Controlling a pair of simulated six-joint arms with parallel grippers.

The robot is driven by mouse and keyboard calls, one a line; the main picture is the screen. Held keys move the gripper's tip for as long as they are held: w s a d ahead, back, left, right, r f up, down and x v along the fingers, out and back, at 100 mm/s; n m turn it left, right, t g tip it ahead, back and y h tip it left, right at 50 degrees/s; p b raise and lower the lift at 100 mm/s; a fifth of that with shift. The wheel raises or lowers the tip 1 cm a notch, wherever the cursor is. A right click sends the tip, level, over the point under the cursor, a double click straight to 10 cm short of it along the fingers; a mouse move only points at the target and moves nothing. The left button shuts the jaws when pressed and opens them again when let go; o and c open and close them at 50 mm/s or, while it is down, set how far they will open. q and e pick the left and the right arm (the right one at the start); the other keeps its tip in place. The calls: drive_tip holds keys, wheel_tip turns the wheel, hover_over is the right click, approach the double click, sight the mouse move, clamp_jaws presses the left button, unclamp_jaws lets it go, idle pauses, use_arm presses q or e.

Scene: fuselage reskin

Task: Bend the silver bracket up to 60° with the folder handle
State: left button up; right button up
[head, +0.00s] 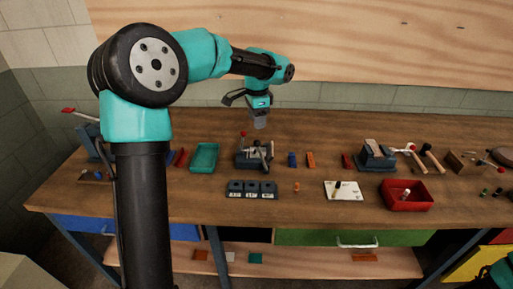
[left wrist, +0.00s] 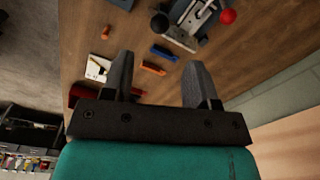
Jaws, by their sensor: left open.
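The folder (head: 254,158) stands mid-table, a dark block with light metal parts and a red knob (head: 243,134) at its left. In the left wrist view the folder (left wrist: 180,38) is at the top, with a red ball (left wrist: 228,16) and a dark ball (left wrist: 160,22) on its levers. I cannot pick out the silver bracket from the folder's metal parts. My left gripper (head: 260,121) hangs above and behind the folder, apart from it. Its fingers (left wrist: 158,62) are spread with nothing between them.
A green tray (head: 205,158) lies left of the folder, and dark labelled blocks (head: 251,189) lie in front. Blue (head: 292,159) and orange (head: 310,160) pieces lie to its right. A vise (head: 376,157), white plate (head: 343,191) and red bin (head: 406,197) stand further right.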

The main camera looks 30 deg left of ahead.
sight(257, 142)
use_arm(q)
wheel_tip(257, 142, down, 12)
drive_tip(key=shift+w+a+f, duration=0.1)
drive_tip(key=shift+f, duration=0.15)
drive_tip(key=shift+c, duration=0.2)
clamp_jaws()
idle(0.5)
